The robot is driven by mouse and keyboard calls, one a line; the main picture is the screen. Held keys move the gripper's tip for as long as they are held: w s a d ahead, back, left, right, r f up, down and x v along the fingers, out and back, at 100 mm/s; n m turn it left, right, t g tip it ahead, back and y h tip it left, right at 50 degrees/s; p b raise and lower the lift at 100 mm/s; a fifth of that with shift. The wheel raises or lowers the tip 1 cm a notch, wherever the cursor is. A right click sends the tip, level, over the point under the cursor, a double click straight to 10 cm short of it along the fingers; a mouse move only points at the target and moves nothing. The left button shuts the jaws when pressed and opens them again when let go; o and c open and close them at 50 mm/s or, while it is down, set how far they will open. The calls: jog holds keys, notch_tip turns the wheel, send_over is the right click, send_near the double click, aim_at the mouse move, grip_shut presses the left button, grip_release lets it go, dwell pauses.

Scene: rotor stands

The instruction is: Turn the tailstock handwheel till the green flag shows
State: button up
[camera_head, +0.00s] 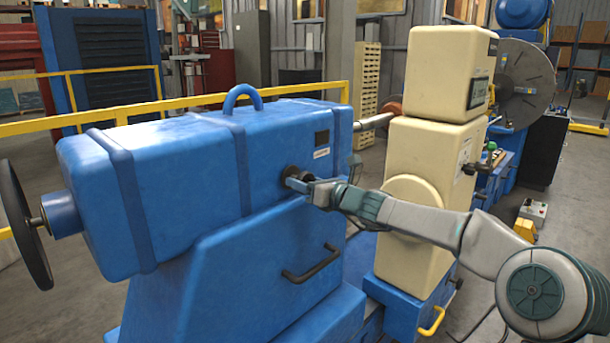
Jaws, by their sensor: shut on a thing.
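The blue tailstock (190,175) fills the left half, with a blue lifting loop on top. Its handwheel (27,225) is a dark, thin-rimmed wheel on a short shaft at the far left end, seen nearly edge-on. My gripper (298,181) is at the tailstock's near side, far to the right of the handwheel. It is shut on a small dark knob (291,172) there; the fingers partly hide the knob. A small black square (321,137) with a white label under it sits above the gripper. I see no green on it.
A dark bar handle (311,266) juts from the blue base below my gripper. A cream column (425,165) stands right of the tailstock, behind my arm. A yellow rail (200,101) runs behind. The tailstock's body lies between gripper and handwheel.

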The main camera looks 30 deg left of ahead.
jog(key=m+p, duration=0.4)
jog(key=m, duration=0.1)
jog(key=shift+p, duration=0.3)
jog(key=shift+f+m+p, duration=0.1)
jog(key=shift+m+p, duration=1)
jog(key=shift+m, duration=0.4)
jog(key=shift+f, duration=0.1)
jog(key=o, duration=1)
jog(key=b+v, duration=0.3)
jog(key=v, duration=1.1)
jog(key=shift+a, duration=0.1)
